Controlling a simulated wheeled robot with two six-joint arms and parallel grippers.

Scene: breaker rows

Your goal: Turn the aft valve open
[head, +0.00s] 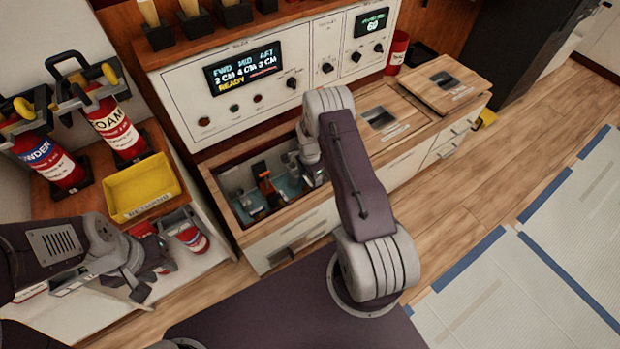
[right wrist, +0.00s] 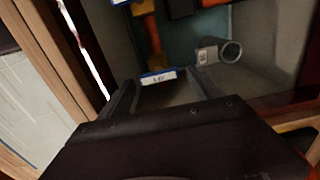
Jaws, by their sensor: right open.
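An open compartment (head: 232,183) in the wooden counter holds valve parts, among them an orange handle (head: 268,186), which also shows in the right wrist view (right wrist: 152,35). I cannot tell which part is the aft valve. My right gripper (head: 312,178) reaches into the right end of the compartment. In the right wrist view its open fingers (right wrist: 165,88) stand on both sides of a small blue-and-white label (right wrist: 158,76); nothing is clearly held. A grey round fitting (right wrist: 222,52) lies just beyond. My left gripper (head: 140,285) hangs at lower left, its jaws unclear.
A display (head: 243,69) above the counter reads FWD, MID, AFT with centimetre values and READY. A yellow bin (head: 142,188) and red extinguishers (head: 117,126) stand at left. Wooden lids (head: 436,88) cover the counter's right part.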

